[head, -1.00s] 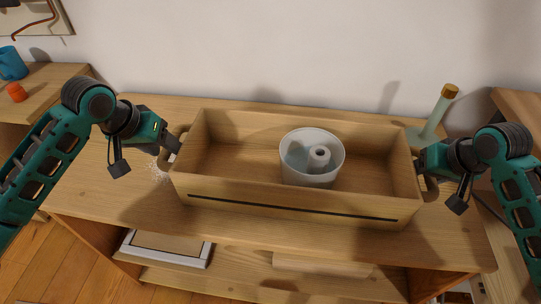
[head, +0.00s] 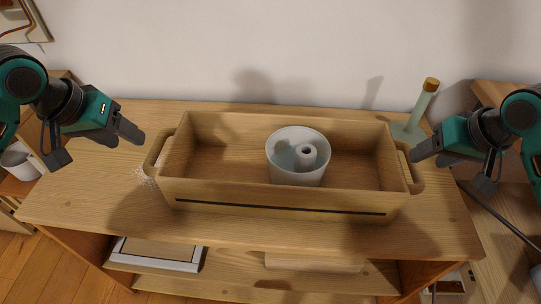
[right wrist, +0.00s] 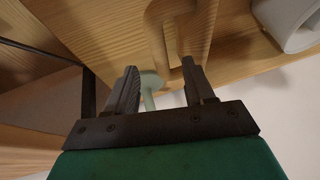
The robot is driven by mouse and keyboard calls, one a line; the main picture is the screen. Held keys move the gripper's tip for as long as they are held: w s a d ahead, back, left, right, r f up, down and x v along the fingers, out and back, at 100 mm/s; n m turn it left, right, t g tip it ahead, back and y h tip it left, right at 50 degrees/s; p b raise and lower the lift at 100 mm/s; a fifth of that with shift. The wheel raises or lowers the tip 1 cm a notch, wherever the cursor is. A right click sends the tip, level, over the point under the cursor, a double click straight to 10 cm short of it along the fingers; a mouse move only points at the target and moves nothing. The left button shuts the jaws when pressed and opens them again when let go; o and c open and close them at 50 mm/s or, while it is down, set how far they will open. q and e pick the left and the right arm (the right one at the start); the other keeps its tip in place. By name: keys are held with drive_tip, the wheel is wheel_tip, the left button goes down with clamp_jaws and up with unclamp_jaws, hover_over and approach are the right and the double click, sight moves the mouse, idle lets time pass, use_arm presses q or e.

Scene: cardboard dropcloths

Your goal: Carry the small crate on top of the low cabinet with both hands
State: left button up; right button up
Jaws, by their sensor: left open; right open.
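The small wooden crate (head: 285,198) sits on top of the low cabinet (head: 95,192), with a handle at each end. It holds a pale round tin (head: 284,170) with a centre tube. My left gripper (head: 139,138) is open and empty, apart from and up-left of the left handle (head: 156,152). My right gripper (head: 413,156) is open beside the right handle (head: 416,172). In the right wrist view its two fingers (right wrist: 163,92) are spread. The crate handle (right wrist: 194,58) shows just beyond them, and I cannot tell if they touch it.
A green bottle-like item with a cork-coloured top (head: 424,105) stands behind my right gripper. A picture frame (head: 160,253) lies on the lower shelf. A white mug (head: 22,163) is at far left. White specks lie near the left handle. The cabinet front strip is clear.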

drive_tip(key=v, duration=0.4)
drive_tip(key=shift+f, duration=0.1)
idle(0.4)
